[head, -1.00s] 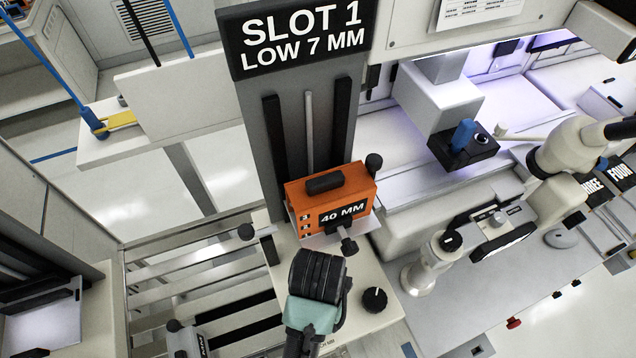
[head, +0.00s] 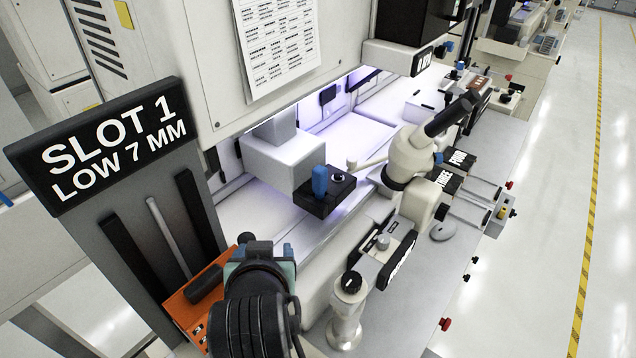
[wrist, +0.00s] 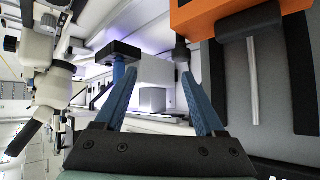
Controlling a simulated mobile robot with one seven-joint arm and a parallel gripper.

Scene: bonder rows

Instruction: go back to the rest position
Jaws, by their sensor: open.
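My gripper shows in the wrist view (wrist: 157,95) with its two blue fingers spread apart and nothing between them. The orange block (head: 180,305) sits at the slot column, partly hidden behind my arm. It also shows in the wrist view (wrist: 200,12) at the top right, beside my right finger and apart from it.
The SLOT 1 LOW 7 MM sign (head: 105,145) tops the grey column at left. The bonder's black stage with a blue knob (head: 320,180) and the white microscope (head: 410,160) stand to the right. A floor aisle (head: 545,220) is clear at far right.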

